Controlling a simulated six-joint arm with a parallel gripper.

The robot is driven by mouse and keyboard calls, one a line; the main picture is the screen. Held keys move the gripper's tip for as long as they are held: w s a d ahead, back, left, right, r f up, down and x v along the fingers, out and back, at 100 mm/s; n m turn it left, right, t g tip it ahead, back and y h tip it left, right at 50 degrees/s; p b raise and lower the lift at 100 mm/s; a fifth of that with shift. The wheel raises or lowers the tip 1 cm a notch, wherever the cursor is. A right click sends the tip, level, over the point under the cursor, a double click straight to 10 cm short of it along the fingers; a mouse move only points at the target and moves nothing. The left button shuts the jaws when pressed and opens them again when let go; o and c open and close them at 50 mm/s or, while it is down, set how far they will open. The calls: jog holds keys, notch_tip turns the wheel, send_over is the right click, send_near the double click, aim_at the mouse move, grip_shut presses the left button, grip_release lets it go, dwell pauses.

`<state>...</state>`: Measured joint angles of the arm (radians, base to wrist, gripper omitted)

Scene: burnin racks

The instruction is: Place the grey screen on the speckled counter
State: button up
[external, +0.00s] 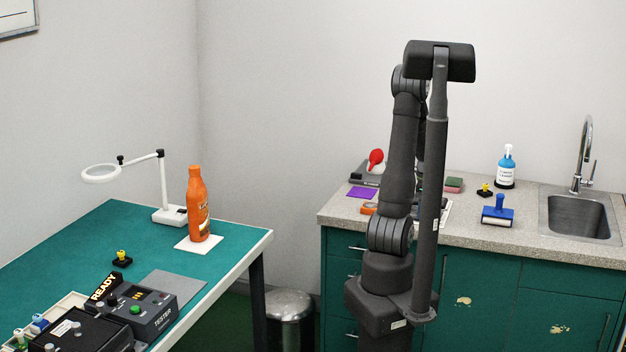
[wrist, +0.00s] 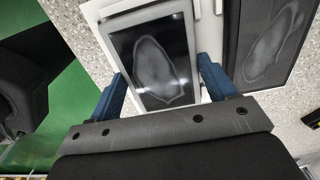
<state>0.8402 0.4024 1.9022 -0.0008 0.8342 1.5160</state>
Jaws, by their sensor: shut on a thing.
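The grey screen (wrist: 184,22), a flat panel with a pale grey frame and a dark face with a pale oval mark, lies between my gripper's two blue fingers in the wrist view. My gripper (wrist: 160,70) is shut on it. The speckled counter (wrist: 72,18) shows below the screen; I cannot tell whether the two touch. In the external view the speckled counter (external: 527,238) is on the right. My arm hides the gripper and screen there.
A dark panel with a similar oval (wrist: 275,40) lies right of the screen. On the counter are a purple pad (external: 361,192), a sponge (external: 454,184), a blue roller (external: 497,211), a soap bottle (external: 506,168) and a sink (external: 578,217). A green-topped table (external: 110,225) stands left.

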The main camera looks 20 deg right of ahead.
jog(key=shift+f, duration=0.3)
jog(key=o, duration=1.2)
jog(key=shift+r, duration=0.1)
notch_tip(320, 180, up, 17)
jog(key=shift+r, duration=0.15)
notch_tip(320, 180, down, 17)
jog(key=shift+f, duration=0.2)
jog(key=shift+r, duration=0.15)
jog(key=shift+r, duration=0.1)
